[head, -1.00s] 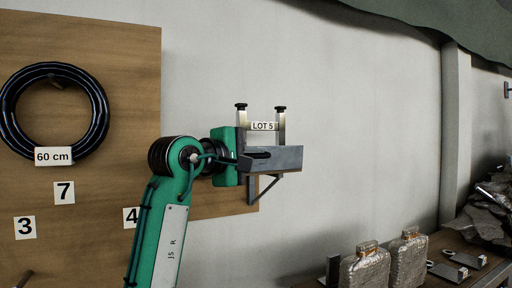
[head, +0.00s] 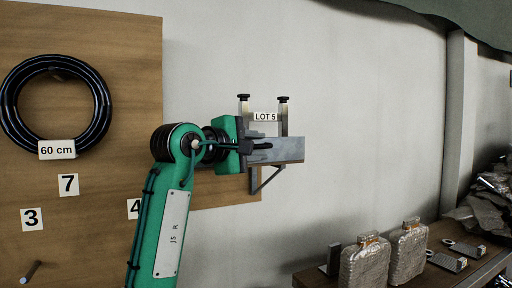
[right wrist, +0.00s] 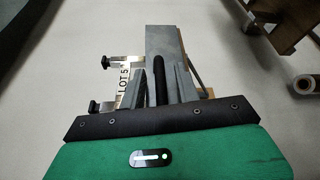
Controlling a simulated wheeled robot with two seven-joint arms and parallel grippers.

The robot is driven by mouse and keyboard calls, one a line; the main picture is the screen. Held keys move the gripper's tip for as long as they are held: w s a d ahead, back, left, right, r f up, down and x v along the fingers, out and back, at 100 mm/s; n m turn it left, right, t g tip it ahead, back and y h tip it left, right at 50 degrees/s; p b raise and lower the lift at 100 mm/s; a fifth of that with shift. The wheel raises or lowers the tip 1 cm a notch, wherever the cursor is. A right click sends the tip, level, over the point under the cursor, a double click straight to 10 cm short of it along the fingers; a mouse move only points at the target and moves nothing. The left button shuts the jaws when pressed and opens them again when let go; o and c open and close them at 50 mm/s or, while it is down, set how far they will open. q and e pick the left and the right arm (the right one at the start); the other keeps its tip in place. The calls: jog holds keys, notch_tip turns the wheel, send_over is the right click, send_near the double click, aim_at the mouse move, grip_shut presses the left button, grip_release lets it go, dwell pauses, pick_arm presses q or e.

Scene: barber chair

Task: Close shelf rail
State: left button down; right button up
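The small grey wall shelf (head: 287,151) sticks out from the right end of the wooden board, above a diagonal bracket. Two upright posts with black knobs stand at its back, with the LOT 5 tag (head: 265,117) between them. My right gripper (head: 262,147) reaches in from the left, its dark tip overlapping the shelf in the head view. In the right wrist view the shelf (right wrist: 163,42) runs straight ahead, and the gripper (right wrist: 159,75) lies over it. Grey pieces flank a dark narrow bar there; whether the fingers are parted is unclear. My left gripper is out of view.
The wooden board (head: 110,100) carries a black coiled hose (head: 14,105), number cards and a peg (head: 31,272). A bench (head: 478,268) at lower right holds two wrapped flasks (head: 408,255) and small metal items. The wall right of the shelf is bare.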

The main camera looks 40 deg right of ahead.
jog(key=s+a+r+b, duration=0.1)
jog(key=a+b, duration=0.2)
jog(key=a, duration=1)
jog(key=shift+a+b, duration=0.35)
jog(key=shift+b, duration=0.05)
